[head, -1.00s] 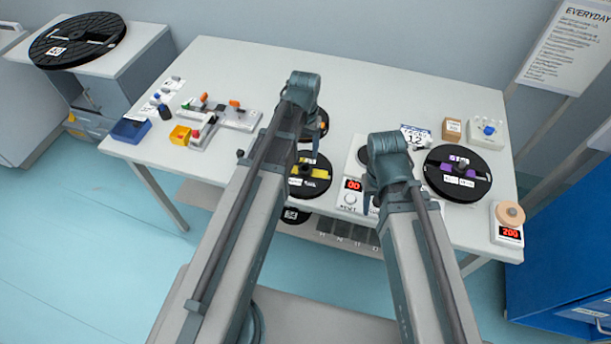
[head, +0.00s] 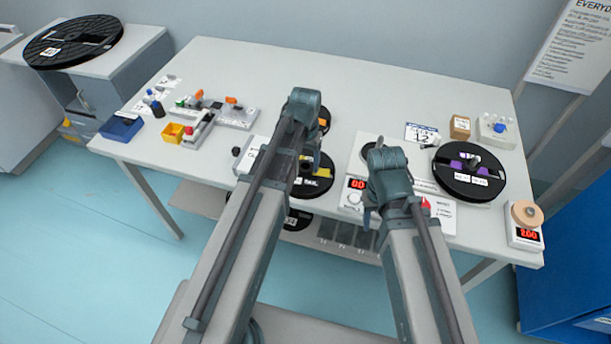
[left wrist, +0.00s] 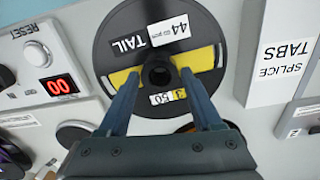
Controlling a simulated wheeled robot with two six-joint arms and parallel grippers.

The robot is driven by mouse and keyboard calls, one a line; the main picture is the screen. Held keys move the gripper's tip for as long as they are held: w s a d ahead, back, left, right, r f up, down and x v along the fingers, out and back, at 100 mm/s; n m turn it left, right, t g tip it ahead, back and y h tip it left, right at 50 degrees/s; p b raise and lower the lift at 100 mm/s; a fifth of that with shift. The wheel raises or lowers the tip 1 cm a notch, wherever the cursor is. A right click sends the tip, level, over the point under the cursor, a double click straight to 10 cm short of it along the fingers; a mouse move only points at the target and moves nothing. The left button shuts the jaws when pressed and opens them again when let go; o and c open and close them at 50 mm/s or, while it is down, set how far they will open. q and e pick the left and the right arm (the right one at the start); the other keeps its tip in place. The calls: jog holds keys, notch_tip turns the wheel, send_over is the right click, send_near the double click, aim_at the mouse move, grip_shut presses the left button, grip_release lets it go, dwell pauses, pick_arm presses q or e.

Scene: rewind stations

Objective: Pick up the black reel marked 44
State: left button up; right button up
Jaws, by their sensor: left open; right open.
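The black reel with yellow bands (head: 318,186) lies flat on the table, partly hidden behind my left arm in the head view. In the left wrist view the reel (left wrist: 110,42) shows a white label reading 44 and TAIL, another label reading 50, and a dark raised hub. My left gripper (left wrist: 160,80) is open above the reel, one finger on each side of the hub; contact cannot be told. In the head view the left gripper's fingers are mostly hidden by its wrist. My right gripper (head: 374,180) is over the table right of the reel, its fingers mostly hidden.
A black reel with purple bands (head: 469,172) lies at the right. A large black reel (head: 73,42) sits on a side cabinet at the left. A counter box with a red display (head: 357,184) stands between the arms. Yellow (head: 172,133) and blue bins (head: 121,127) stand left. The table's back middle is clear.

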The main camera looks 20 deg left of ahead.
pick_arm(q)
notch_tip(320, 180, down, 3)
jog(key=shift+r+b, duration=0.1)
jog(key=shift+b, duration=0.8)
pick_arm(e)
notch_tip(320, 180, down, 3)
jog(key=shift+r, duration=0.15)
pick_arm(q)
jog(key=shift+r, duration=0.1)
grip_shut()
